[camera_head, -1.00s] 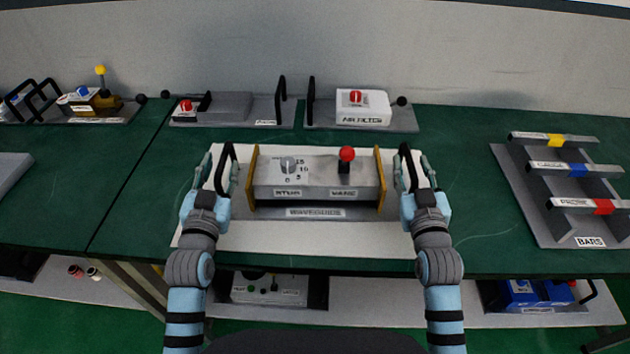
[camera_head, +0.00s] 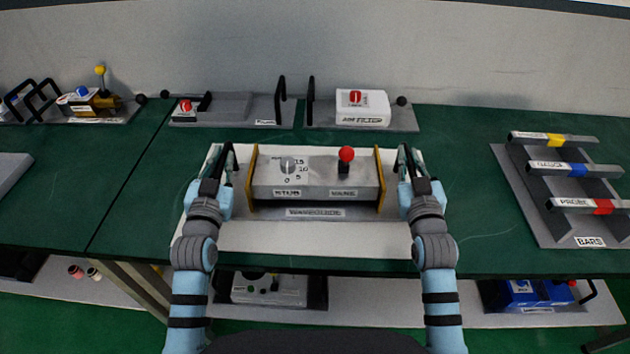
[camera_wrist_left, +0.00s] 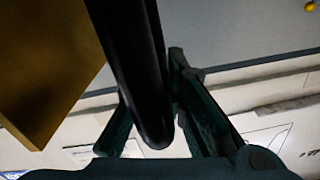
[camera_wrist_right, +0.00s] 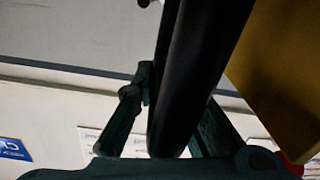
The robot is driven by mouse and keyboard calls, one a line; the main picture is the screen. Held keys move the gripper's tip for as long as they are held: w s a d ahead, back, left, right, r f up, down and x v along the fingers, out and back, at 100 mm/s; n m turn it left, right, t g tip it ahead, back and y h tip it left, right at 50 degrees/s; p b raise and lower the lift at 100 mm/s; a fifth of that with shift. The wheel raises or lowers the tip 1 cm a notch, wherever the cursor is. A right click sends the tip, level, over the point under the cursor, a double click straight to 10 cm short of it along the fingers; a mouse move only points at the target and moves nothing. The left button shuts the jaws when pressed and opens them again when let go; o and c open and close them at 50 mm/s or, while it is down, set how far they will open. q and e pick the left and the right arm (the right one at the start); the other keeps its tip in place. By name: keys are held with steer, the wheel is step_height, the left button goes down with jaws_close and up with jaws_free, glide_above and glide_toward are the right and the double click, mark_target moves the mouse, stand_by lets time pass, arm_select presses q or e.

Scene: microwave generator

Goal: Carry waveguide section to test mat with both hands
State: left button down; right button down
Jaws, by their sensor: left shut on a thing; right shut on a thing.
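The waveguide section (camera_head: 315,180) is a grey box with brass end flanges, a dial and a red-topped lever on a dark base plate. In the head view it is level over the pale mat (camera_head: 310,238); I cannot tell whether it touches it. My left gripper (camera_head: 222,168) is shut on the black handle at its left end, and this handle (camera_wrist_left: 140,75) runs between the fingers in the left wrist view. My right gripper (camera_head: 407,168) is shut on the right-end handle, also seen in the right wrist view (camera_wrist_right: 195,75). The fingers partly hide both handles.
Behind are a grey tray with a red-knobbed part (camera_head: 235,108) and a tray with a white air filter box (camera_head: 362,107). A rack of bars (camera_head: 565,190) stands at the right. A brass unit (camera_head: 95,102) stands at the back left. Green table (camera_head: 460,180) is bare before the rack.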

arm_select(q)
steer(key=shift+r, duration=0.15)
arm_select(e)
steer(key=shift+r, duration=0.15)
